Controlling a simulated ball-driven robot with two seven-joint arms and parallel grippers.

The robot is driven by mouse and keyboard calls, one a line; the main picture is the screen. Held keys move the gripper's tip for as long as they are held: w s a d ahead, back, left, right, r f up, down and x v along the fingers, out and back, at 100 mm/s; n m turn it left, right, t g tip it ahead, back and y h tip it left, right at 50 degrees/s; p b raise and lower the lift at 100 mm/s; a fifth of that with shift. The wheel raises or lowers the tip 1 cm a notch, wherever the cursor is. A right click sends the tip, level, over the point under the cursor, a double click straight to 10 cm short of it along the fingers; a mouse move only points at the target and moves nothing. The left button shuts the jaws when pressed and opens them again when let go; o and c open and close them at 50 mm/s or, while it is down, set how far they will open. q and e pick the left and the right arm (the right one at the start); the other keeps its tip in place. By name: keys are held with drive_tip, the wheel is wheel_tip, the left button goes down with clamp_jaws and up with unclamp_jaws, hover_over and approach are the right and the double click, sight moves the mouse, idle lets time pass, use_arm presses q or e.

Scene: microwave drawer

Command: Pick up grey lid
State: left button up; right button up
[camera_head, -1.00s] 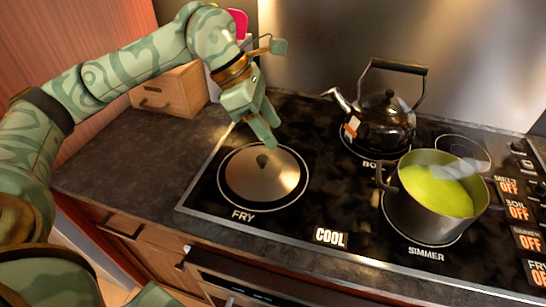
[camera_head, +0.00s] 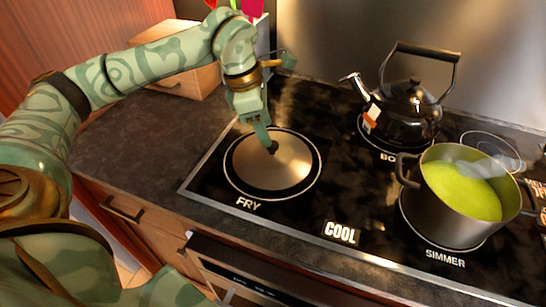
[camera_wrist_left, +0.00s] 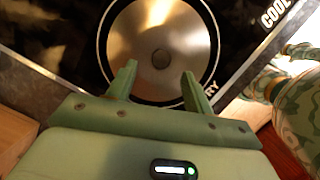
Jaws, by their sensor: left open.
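The grey lid (camera_head: 270,163) lies flat on the FRY burner at the left of the stove. It is round and metallic with a small dark knob at its centre. My left gripper (camera_head: 268,143) points down over the lid, with its fingertips at or just above the knob in the head view. In the left wrist view the open fingers (camera_wrist_left: 158,82) are apart with nothing between them, and the lid (camera_wrist_left: 187,38) shows beyond them with its knob ahead of the gap. I cannot tell whether a finger touches the knob. My right gripper is not in view.
A black kettle (camera_head: 408,108) stands on the BOIL burner behind. A pot of green soup (camera_head: 450,215) stands on the SIMMER burner at the right. A wooden box (camera_head: 185,75) sits on the counter at the back left. The stove around the COOL label is clear.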

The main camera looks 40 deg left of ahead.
sight(272, 152)
use_arm(q)
drive_tip(key=b+x, duration=0.1)
drive_tip(key=x, duration=0.3)
drive_tip(key=shift+w+d+f, duration=0.1)
drive_tip(key=shift+d+f, duration=0.05)
drive_tip(key=shift+f, duration=0.1)
drive_tip(key=shift+r, duration=0.1)
drive_tip(key=shift+c, duration=1.2)
clamp_jaws()
drive_tip(key=shift+r, duration=0.15)
